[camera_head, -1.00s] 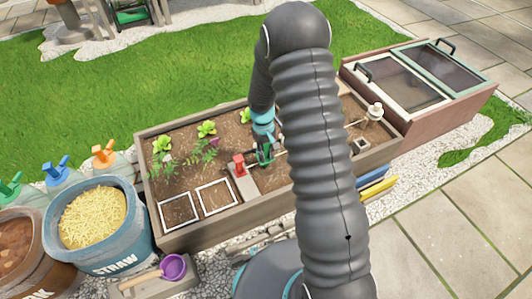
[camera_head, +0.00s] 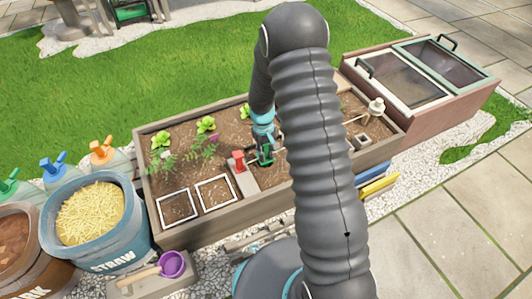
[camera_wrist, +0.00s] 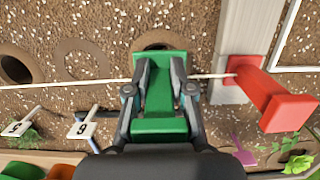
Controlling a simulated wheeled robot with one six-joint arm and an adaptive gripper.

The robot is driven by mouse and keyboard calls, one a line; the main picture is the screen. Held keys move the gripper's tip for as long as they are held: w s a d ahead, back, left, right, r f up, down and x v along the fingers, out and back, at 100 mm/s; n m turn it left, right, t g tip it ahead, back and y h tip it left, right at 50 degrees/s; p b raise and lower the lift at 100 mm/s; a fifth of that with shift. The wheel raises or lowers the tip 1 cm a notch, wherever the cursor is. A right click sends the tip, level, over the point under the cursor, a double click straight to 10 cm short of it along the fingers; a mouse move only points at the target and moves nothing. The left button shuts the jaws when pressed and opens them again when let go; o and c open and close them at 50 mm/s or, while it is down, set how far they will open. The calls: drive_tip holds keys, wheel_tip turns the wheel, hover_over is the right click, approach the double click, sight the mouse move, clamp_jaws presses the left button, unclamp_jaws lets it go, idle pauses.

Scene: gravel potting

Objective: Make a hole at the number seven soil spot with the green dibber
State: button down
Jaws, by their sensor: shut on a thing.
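My gripper (camera_wrist: 160,88) is shut on the green dibber (camera_wrist: 158,128), seen from above in the wrist view over the soil. The dibber (camera_head: 265,152) also shows in the head view, beside the red tool. Its lower end is hidden, so I cannot tell how deep it sits. A round soil spot (camera_wrist: 158,44) shows partly behind the dibber's far edge. To its left are a ringed spot (camera_wrist: 82,60) and a dark open hole (camera_wrist: 15,70). White tags reading 6 (camera_wrist: 82,127) and 5 (camera_wrist: 18,128) stand near them. No 7 tag is visible.
A thin white line (camera_wrist: 60,84) crosses the bed. Leafy plants (camera_head: 206,124) grow along the far side. The wooden planter wall (camera_head: 215,226) bounds the near side.

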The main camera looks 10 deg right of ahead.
drive_tip(key=shift+f+b, duration=0.7)
drive_tip(key=shift+f, duration=0.55)
drive_tip(key=shift+r, duration=0.15)
drive_tip(key=shift+r+p, duration=3.2)
drive_tip(key=shift+r, duration=1.75)
drive_tip(key=shift+r+p, duration=1.55)
drive_tip(key=shift+r, duration=0.95)
